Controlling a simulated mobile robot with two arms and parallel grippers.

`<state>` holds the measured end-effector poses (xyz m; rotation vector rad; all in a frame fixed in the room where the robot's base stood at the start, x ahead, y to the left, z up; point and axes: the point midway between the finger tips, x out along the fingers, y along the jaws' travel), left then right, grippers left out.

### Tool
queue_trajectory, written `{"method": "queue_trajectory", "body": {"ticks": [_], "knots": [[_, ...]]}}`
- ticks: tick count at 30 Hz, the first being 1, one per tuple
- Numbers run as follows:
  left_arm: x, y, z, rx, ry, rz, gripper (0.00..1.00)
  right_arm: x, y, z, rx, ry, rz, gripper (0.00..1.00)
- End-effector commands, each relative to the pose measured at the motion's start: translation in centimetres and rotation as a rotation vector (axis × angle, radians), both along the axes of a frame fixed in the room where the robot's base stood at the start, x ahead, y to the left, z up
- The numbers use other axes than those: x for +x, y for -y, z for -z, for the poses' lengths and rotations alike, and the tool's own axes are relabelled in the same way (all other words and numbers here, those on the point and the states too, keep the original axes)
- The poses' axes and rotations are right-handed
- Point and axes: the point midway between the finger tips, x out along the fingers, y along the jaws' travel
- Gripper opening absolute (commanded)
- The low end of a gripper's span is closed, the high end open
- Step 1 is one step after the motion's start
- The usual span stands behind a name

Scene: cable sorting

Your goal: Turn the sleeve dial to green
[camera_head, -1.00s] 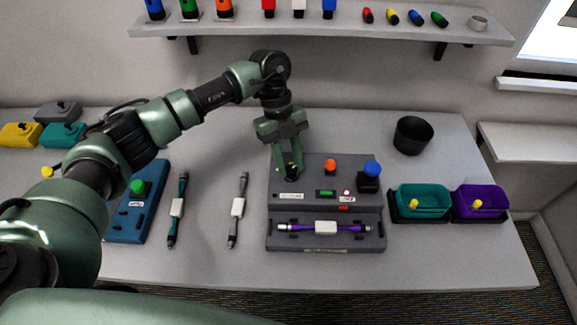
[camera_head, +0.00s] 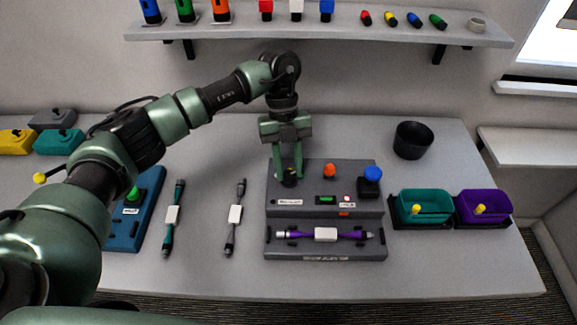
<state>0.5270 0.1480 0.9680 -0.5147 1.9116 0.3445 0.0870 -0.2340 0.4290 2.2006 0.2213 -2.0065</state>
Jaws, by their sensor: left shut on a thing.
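The grey sleeve machine (camera_head: 275,209) stands on the table in the middle of the head view. Its dial (camera_head: 290,177) is a small dark knob at the back left of its top, largely hidden by my fingers. My left gripper (camera_head: 289,174) points down from above and is shut on the dial. A small display (camera_head: 325,199) on the machine's front shows green, with a red light (camera_head: 346,199) to its right. A purple cable (camera_head: 350,236) with a white sleeve lies in the machine's front tray. My right gripper is not in view.
An orange button (camera_head: 329,170) and a blue knob (camera_head: 372,173) stand on the machine's top. A teal cable (camera_head: 168,240) and a grey cable (camera_head: 231,238) lie left of it, beside a blue device (camera_head: 149,200). Teal (camera_head: 422,207) and purple (camera_head: 486,207) bins and a black cup (camera_head: 412,141) stand right.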

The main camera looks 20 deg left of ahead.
Motion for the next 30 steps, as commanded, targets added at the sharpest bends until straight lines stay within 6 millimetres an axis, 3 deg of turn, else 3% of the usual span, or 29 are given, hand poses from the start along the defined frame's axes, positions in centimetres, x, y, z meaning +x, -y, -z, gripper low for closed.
{"method": "queue_trajectory", "body": {"ticks": [1, 2, 3, 4, 15, 30], "knots": [[0.0, 0.0, -0.1, -0.001, 0.002, 0.001, 0.0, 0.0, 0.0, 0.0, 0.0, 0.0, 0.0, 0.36], [0.0, 0.0, -0.1, -0.001, 0.002, 0.001, 0.38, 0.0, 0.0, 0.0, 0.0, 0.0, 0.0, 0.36], [0.0, 0.0, -0.1, -0.001, 0.002, 0.001, 0.5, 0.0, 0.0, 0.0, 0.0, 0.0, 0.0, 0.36], [0.0, 0.0, -0.1, -0.001, 0.002, 0.001, 0.52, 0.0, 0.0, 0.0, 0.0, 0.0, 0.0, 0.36], [0.3, -0.1, -0.4, -0.001, 0.003, -0.001, 0.52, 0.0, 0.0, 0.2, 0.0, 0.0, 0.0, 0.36], [2.6, -1.4, -6.9, -0.001, 0.003, 0.0, 0.52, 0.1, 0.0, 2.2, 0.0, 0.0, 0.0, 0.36]]}}
